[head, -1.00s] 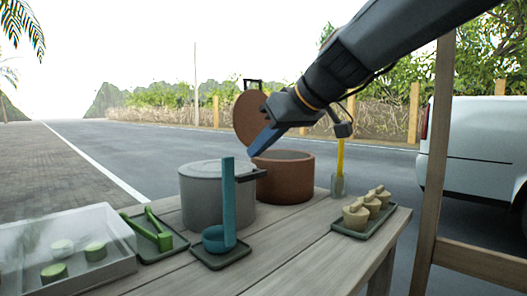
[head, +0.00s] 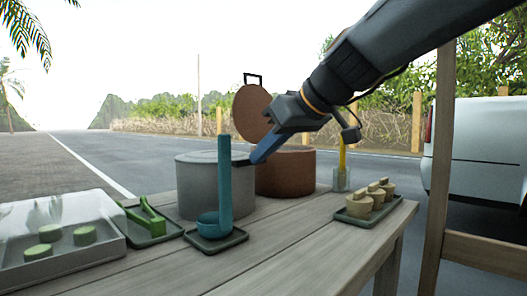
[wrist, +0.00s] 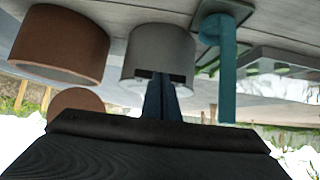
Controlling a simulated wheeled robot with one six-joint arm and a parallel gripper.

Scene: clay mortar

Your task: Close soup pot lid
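A brown pot (head: 285,177) stands at the back of the table. Its round brown lid (head: 247,116) with a dark handle stands tilted up behind the rim. A grey pot (head: 205,190) with a flat grey top stands to its left, a dark handle at its side. My gripper (head: 256,158) points down left in front of the brown pot, below the lid, by the grey pot's handle. Its blue fingers look shut and empty. In the wrist view, the fingertips (wrist: 158,77) overlap the grey pot's handle; contact cannot be told. The brown pot (wrist: 60,42) and lid (wrist: 75,99) show at left.
A teal ladle (head: 224,190) stands upright on a dark tray before the grey pot. Green tongs (head: 150,215) and a clear box (head: 60,240) lie left. A glass (head: 341,180) and a tray (head: 366,217) of tan pieces stand right. The table's front right is clear.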

